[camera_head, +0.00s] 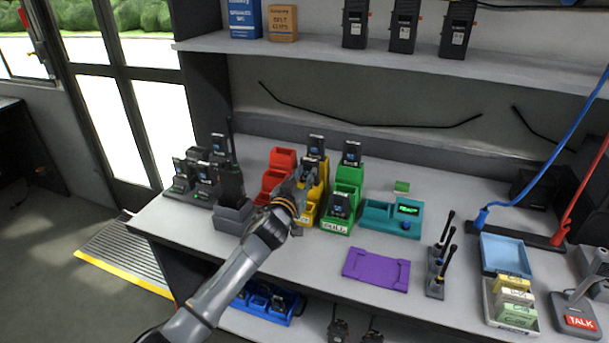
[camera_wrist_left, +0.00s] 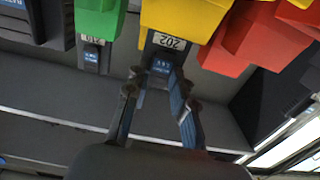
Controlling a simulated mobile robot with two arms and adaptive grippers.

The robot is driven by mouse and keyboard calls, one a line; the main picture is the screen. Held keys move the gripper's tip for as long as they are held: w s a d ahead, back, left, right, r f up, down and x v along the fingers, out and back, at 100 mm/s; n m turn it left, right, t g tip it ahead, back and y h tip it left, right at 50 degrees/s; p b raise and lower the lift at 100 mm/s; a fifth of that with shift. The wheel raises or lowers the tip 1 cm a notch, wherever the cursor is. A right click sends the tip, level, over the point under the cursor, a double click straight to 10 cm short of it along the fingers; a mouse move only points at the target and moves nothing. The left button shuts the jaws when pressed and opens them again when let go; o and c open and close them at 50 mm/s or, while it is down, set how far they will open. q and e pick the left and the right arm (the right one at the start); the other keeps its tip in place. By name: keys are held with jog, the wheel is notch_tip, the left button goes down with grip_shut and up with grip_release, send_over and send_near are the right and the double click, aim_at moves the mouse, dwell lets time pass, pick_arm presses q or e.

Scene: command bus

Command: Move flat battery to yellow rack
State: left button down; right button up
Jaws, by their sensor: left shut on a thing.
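The yellow rack (camera_head: 303,222) stands on the workbench between a red rack and a green rack. It also shows at the top of the left wrist view (camera_wrist_left: 185,18). My left gripper (camera_head: 303,180) reaches over the yellow rack and covers part of it. In the left wrist view its fingers (camera_wrist_left: 160,78) are shut on a dark battery (camera_wrist_left: 160,68) with a blue patch, close against the yellow rack. A white label reading 202 shows just above it there. How deep the battery sits in the rack is hidden. My right gripper is not in view.
The red rack (camera_head: 268,185) is at left and the green rack (camera_head: 337,222), holding dark batteries, is at right. A teal tester (camera_head: 377,218) stands further right. A radio (camera_head: 230,183) and grey charger are left. A purple mat (camera_head: 376,269) lies in front. A shelf overhangs the back.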

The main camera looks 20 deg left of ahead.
pick_arm(q)
jog(key=shift+f, duration=0.2)
dwell(0.6)
jog(key=c, duration=1.1)
grip_release()
jog(key=shift+o, duration=0.2)
jog(key=shift+s, duration=0.1)
jog(key=s, duration=1.2)
jog(key=shift+a, duration=0.2)
jog(key=shift+w, duration=0.1)
